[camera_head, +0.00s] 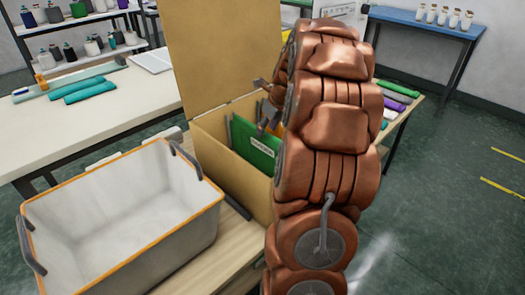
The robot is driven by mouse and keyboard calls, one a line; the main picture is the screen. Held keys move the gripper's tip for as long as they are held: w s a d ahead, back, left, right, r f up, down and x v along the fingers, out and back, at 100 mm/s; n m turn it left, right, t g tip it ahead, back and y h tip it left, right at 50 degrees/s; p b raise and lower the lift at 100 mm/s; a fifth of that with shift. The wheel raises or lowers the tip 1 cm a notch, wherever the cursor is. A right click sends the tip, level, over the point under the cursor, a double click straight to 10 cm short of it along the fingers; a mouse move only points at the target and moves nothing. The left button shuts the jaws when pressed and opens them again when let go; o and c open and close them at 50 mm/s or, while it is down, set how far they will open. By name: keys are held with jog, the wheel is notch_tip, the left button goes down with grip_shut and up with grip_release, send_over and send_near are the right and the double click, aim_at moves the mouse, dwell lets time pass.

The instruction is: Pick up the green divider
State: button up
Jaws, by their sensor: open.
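The green divider (253,148) stands upright in the open cardboard box (220,165), with a white label on its face. My copper arm hides its right end. My gripper (265,99) is above the box, just above and behind the divider. It is open and mostly hidden by my arm; only dark finger parts show at the arm's left edge. I see no contact with the divider.
The box's lid (222,45) stands raised behind it. A grey bin (125,215) with an orange rim stands empty at the front left. A white table (95,115) is behind it. A blue table (425,22) with bottles is far right. Floor on the right is clear.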

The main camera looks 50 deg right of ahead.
aim_at(266, 132)
jog(key=x, duration=0.5)
jog(key=shift+d, duration=0.1)
grip_shut()
dwell(0.3)
